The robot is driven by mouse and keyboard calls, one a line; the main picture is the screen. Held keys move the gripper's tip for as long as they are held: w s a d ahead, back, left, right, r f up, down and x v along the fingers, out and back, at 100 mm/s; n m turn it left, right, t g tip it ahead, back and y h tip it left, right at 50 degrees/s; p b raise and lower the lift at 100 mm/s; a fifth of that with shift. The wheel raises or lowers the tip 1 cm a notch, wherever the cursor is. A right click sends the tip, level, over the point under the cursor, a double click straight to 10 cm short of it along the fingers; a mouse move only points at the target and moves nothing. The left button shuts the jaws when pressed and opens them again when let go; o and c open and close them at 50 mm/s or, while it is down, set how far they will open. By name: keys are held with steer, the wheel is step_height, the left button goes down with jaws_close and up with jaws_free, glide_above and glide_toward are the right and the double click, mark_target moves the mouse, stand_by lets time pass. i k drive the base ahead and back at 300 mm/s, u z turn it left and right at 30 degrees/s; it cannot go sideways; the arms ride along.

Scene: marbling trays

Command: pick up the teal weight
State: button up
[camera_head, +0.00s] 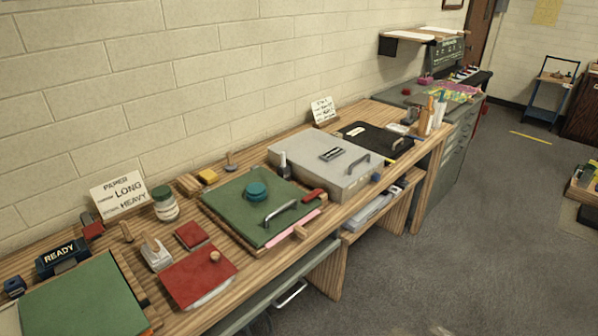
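The teal weight (257,191) is a short round piece with a knob-like top. It sits on a green board (230,205) with a metal handle (280,212), near the middle of the wooden bench. The weight is clear of the handle, which lies to its lower right. My gripper is not in this view.
A dark bottle (284,165) and a red block (314,195) stand close to the weight. A grey case (340,165) is to the right. A jar (165,204) and red lidded box (200,275) are to the left. Open grey floor (430,260) lies in front.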

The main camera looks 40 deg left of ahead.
mark_target(256, 192)
steer(key=u, duration=0.25)
steer(key=i, duration=1.55)
steer(key=u, duration=1.45)
steer(key=i, duration=0.85)
steer(key=u, duration=1.05)
steer(key=i, duration=0.25)
steer(key=u, duration=0.15)
